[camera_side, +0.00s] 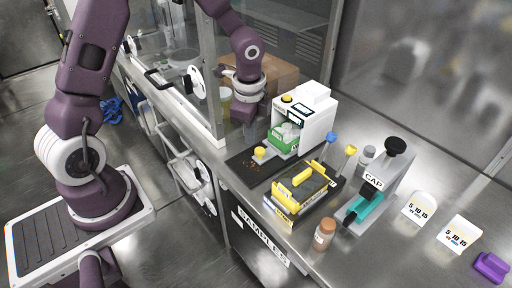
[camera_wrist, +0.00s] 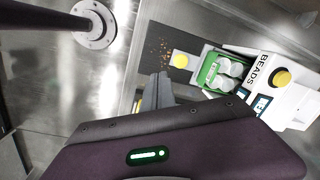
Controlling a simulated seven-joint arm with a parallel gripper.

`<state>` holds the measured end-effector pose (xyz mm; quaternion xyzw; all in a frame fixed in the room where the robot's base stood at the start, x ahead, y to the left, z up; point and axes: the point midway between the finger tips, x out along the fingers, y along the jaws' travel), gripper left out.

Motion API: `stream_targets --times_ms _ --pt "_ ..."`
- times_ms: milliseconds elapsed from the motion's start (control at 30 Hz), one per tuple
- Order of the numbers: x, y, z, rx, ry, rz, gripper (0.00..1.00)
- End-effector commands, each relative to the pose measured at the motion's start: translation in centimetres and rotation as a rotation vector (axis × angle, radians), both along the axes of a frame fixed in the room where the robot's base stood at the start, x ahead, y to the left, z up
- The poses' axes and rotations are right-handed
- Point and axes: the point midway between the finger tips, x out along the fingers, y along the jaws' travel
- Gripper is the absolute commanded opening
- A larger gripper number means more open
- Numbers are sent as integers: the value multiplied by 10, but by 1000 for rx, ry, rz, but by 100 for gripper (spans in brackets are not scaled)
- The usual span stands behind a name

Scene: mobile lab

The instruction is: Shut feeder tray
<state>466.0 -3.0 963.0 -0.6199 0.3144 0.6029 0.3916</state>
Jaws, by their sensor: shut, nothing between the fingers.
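The feeder is a white box (camera_side: 308,112) marked BEADS in the wrist view (camera_wrist: 266,88), with a yellow button on top. Its green tray (camera_side: 284,148) sticks out of the front and shows white, rounded contents; it also shows in the wrist view (camera_wrist: 207,70). A yellow knob (camera_side: 259,153) sits at the tray's outer end and shows in the wrist view (camera_wrist: 180,60). My gripper (camera_side: 241,136) is shut and empty, pointing down beside the knob, apparently apart from it. In the wrist view its fingers (camera_wrist: 156,88) are just below and left of the knob.
A dark mat (camera_side: 240,166) with brown specks lies under the tray's end. A yellow-handled tray (camera_side: 301,185), a CAP press (camera_side: 378,188), a brown bottle (camera_side: 324,235) and white cards (camera_side: 419,208) stand nearer. A glass-sided enclosure (camera_side: 205,65) is behind my gripper.

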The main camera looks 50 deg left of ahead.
Motion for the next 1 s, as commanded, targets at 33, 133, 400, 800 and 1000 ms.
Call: stream_targets --times_ms 33,133,400,800,1000 --pt "-8 -4 5 32 3 -278 0" --pt "-20 -11 11 114 15 -864 0" --pt "-35 -20 18 246 49 -1595 0" --pt "-21 -14 -52 246 54 -1609 0" --pt "-8 -6 -81 249 50 -1600 0"
